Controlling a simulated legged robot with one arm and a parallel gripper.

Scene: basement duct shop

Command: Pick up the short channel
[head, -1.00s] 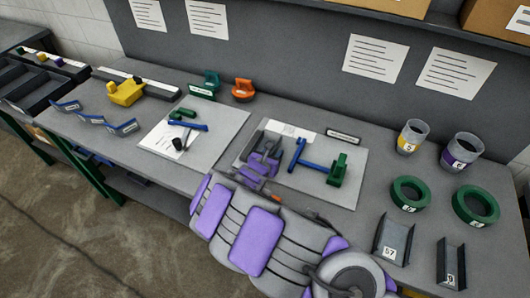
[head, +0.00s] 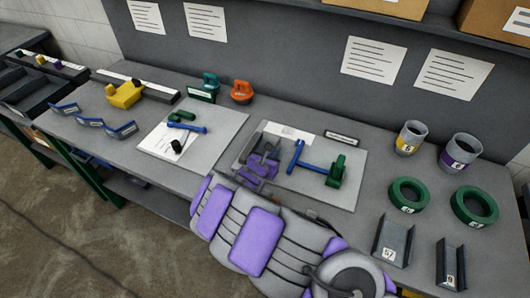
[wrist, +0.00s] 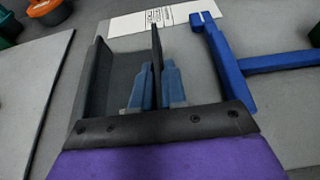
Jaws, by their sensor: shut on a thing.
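The short channel is a dark grey U-shaped piece on the light panel; in the wrist view its floor (wrist: 127,68) lies between a left wall and a thin right wall. In the head view it (head: 247,149) is partly hidden by my gripper. My gripper (wrist: 156,84) has its blue-grey fingers on either side of the right wall, shut on it. In the head view my gripper (head: 264,160) is low over the panel. I cannot tell whether the channel is clear of the panel.
A blue T-shaped bar (head: 313,166) with a green block (head: 336,170) lies just right of the channel. Two other dark channels, one (head: 394,240) and a narrower one (head: 450,264), lie at the right near green rings (head: 408,195). A second panel (head: 212,138) is at left.

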